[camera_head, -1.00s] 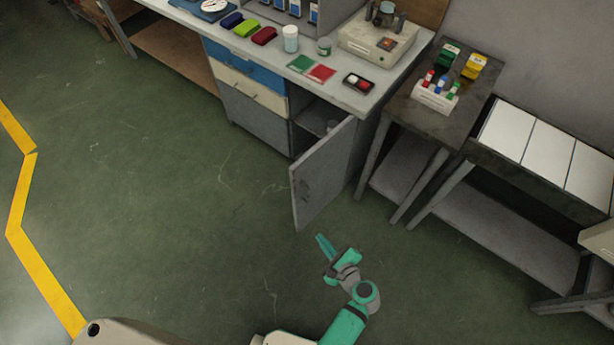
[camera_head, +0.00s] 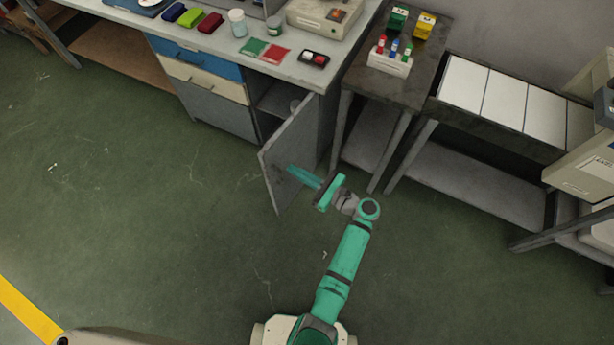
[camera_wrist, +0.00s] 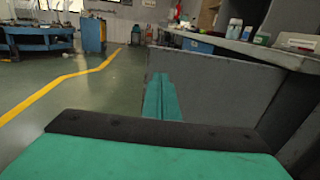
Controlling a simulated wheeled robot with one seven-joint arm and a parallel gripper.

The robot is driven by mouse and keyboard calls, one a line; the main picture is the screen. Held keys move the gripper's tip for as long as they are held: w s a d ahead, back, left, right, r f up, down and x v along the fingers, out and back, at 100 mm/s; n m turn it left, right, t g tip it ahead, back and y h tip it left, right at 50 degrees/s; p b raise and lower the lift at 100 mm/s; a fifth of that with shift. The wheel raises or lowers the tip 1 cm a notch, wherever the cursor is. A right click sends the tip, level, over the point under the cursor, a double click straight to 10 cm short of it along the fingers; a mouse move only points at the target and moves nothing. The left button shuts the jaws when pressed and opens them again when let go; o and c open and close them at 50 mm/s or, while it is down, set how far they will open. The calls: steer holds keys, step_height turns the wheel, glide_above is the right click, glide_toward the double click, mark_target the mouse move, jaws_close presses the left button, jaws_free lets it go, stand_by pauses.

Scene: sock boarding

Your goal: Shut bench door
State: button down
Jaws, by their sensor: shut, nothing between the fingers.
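The grey bench door (camera_head: 292,142) stands open under the workbench's right end, swung outward from its right side. Part of the cabinet opening (camera_head: 270,98) shows behind it, with a small object inside. My gripper (camera_head: 290,170) is shut and empty. Its teal fingers overlap the lower part of the door's outer face in the head view. In the wrist view the closed fingers (camera_wrist: 160,98) point at the broad grey door panel (camera_wrist: 215,88). I cannot tell whether they touch it.
The workbench (camera_head: 305,72) has a blue drawer (camera_head: 180,52) and a cream drawer (camera_head: 205,80) left of the opening. A dark side table (camera_head: 345,80) holding a white rack (camera_head: 390,62) stands right of the door. The green floor left of the door is clear.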

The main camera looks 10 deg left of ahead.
mark_target(269, 156)
steer(key=x, duration=0.7)
steer(key=shift+w+a, duration=0.15)
steer(key=shift+a, duration=0.05)
steer(key=shift+w, duration=0.1)
steer(key=shift+a, duration=0.1)
